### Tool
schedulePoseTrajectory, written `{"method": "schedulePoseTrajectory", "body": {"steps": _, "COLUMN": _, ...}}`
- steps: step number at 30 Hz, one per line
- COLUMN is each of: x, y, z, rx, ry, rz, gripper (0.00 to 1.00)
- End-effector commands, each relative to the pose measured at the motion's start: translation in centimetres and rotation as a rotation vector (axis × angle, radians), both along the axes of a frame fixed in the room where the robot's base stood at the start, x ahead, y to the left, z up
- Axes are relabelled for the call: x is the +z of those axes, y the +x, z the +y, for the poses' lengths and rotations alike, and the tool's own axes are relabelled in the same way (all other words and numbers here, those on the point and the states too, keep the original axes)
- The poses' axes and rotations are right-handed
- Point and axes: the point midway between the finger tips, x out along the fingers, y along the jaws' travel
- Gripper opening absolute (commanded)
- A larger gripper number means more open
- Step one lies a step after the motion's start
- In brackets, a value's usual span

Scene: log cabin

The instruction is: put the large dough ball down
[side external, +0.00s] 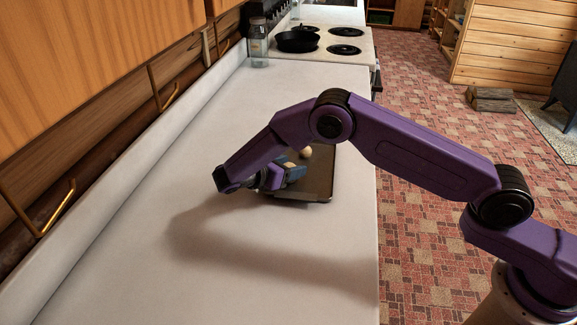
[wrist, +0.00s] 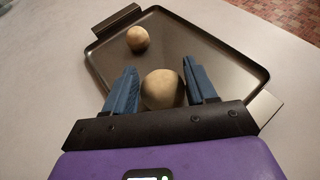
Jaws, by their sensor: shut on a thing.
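My gripper (wrist: 161,92) has two blue fingers, one on each side of a large dough ball (wrist: 162,89), and is shut on it. The held ball is at the near edge of a dark baking tray (wrist: 215,62) in the wrist view. I cannot tell whether the ball touches the tray. A second, smaller-looking dough ball (wrist: 138,38) sits on the tray toward its far left corner. In the side view my gripper (side external: 292,172) is low over the tray (side external: 318,185), and a pale ball (side external: 306,152) shows beyond it. The held ball is mostly hidden there.
The tray lies on a white counter (side external: 190,210) near its right edge, with handles (wrist: 117,18) at its ends. A glass jar (side external: 258,50) and a stove with a black pan (side external: 297,41) stand farther back. The counter left of the tray is clear.

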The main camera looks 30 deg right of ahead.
Motion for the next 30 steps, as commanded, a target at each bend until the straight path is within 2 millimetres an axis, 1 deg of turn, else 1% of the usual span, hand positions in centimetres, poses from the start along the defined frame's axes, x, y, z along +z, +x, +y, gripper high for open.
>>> {"method": "schedulePoseTrajectory", "body": {"steps": 10, "x": -0.3, "y": 0.0, "z": 0.0, "rx": 0.000, "ry": 0.000, "rz": -0.001, "gripper": 0.24}}
{"method": "schedulePoseTrajectory", "body": {"steps": 11, "x": -0.3, "y": 0.0, "z": 0.0, "rx": 0.000, "ry": 0.000, "rz": -0.001, "gripper": 0.59}}
{"method": "schedulePoseTrajectory", "body": {"steps": 12, "x": -0.3, "y": 0.0, "z": 0.0, "rx": 0.000, "ry": 0.000, "rz": -0.001, "gripper": 0.72}}
{"method": "schedulePoseTrajectory", "body": {"steps": 13, "x": -0.3, "y": 0.0, "z": 0.0, "rx": 0.000, "ry": 0.000, "rz": -0.001, "gripper": 0.82}}
{"method": "schedulePoseTrajectory", "body": {"steps": 21, "x": -0.2, "y": 0.0, "z": 0.0, "rx": 0.000, "ry": 0.000, "rz": -0.001, "gripper": 0.82}}
{"method": "schedulePoseTrajectory", "body": {"steps": 24, "x": 0.1, "y": 0.0, "z": 0.0, "rx": 0.000, "ry": 0.000, "rz": -0.001, "gripper": 0.82}}
{"method": "schedulePoseTrajectory", "body": {"steps": 26, "x": 0.2, "y": -0.1, "z": 0.5, "rx": 0.002, "ry": 0.000, "rz": -0.001, "gripper": 0.82}}
{"method": "schedulePoseTrajectory", "body": {"steps": 30, "x": 1.0, "y": -0.5, "z": 2.5, "rx": 0.003, "ry": 0.002, "rz": -0.003, "gripper": 0.82}}
